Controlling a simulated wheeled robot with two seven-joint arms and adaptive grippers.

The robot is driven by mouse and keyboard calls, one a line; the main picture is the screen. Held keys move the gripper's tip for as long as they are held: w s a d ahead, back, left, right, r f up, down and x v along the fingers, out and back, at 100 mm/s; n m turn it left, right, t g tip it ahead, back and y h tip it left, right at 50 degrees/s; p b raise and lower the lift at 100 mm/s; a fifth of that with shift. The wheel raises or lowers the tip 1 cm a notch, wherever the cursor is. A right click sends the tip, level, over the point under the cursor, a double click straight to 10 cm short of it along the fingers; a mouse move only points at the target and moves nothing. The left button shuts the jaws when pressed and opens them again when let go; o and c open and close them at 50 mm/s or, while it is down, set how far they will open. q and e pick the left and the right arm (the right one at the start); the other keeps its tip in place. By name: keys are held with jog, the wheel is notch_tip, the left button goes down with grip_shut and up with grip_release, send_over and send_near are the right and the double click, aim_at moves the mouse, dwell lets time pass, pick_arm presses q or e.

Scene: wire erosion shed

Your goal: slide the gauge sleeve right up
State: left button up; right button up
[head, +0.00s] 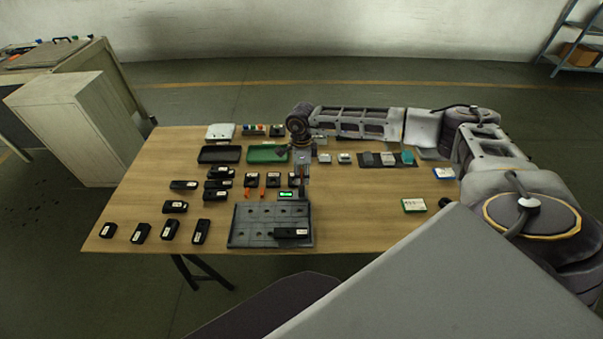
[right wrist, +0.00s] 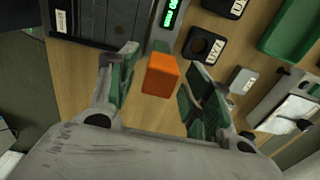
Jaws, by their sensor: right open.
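A small gauge with a lit green display (head: 286,194) lies by the back edge of the grey tray; its display also shows at the top of the right wrist view (right wrist: 171,13). An orange block (right wrist: 160,76), possibly the gauge sleeve, stands beside the gauge's grey body in the right wrist view. My right gripper (right wrist: 158,88) is open, with a finger on each side of the block and gaps between. In the head view my right gripper (head: 301,172) points down behind the tray and hides the block. My left gripper is not in view.
The grey tray (head: 240,235) holds a black labelled block. Two orange pieces (head: 262,192) stand behind it. Black blocks with holes (right wrist: 204,46) stand close to my gripper. A green tray (head: 262,153) lies behind.

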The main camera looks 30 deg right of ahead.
aim_at(302, 172)
notch_tip(302, 172, up, 11)
jog(key=shift+r, duration=0.15)
dwell(0.4)
dwell(0.7)
